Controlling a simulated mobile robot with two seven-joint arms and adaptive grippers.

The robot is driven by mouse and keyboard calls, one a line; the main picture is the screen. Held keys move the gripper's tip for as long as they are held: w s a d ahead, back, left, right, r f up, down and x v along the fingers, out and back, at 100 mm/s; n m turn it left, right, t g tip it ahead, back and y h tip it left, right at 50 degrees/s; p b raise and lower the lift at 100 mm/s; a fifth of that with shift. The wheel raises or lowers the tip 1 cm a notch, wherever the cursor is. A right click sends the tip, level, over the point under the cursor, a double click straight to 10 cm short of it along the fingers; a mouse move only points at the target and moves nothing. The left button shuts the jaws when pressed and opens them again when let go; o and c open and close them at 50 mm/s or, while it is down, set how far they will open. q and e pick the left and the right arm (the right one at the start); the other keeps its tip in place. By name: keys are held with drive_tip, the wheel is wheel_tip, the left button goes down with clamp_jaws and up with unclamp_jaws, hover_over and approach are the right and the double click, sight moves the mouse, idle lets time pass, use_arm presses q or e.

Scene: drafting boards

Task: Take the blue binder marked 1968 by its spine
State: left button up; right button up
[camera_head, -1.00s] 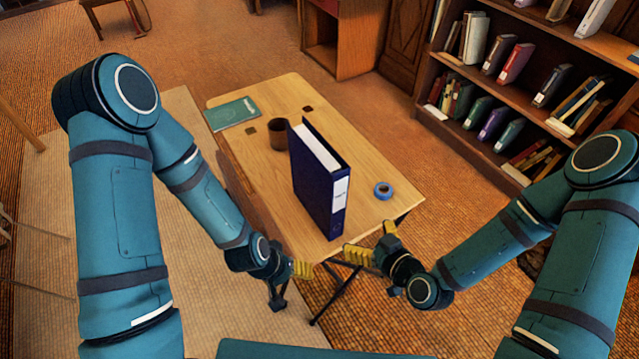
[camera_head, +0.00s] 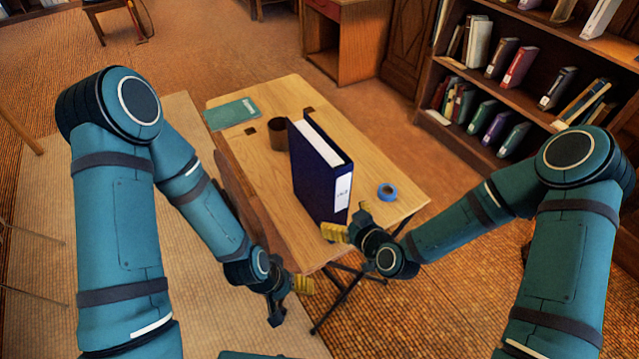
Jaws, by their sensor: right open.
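The blue binder (camera_head: 318,182) stands upright on the wooden table (camera_head: 265,190), with its spine and white label (camera_head: 343,188) turned towards the front right. The writing on the label is too small to read surely. My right gripper (camera_head: 347,222) is open at the table's front edge, close to the lower end of the spine; I cannot tell whether it touches. Its yellow fingers show in front of the binder's lower corner. My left gripper (camera_head: 300,286) hangs lower, off the table's front left side, apart from the binder. Whether its jaws are open is not clear.
A blue tape roll (camera_head: 387,191) lies right of the binder. A dark brown cup (camera_head: 279,134) stands behind it, and a green book (camera_head: 231,114) lies at the far left corner. A bookshelf (camera_head: 465,146) stands at the right. The table's far right part is clear.

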drive_tip(key=shift+x, duration=1.3)
drive_tip(key=c, duration=1.4)
drive_tip(key=shift+r, duration=0.15)
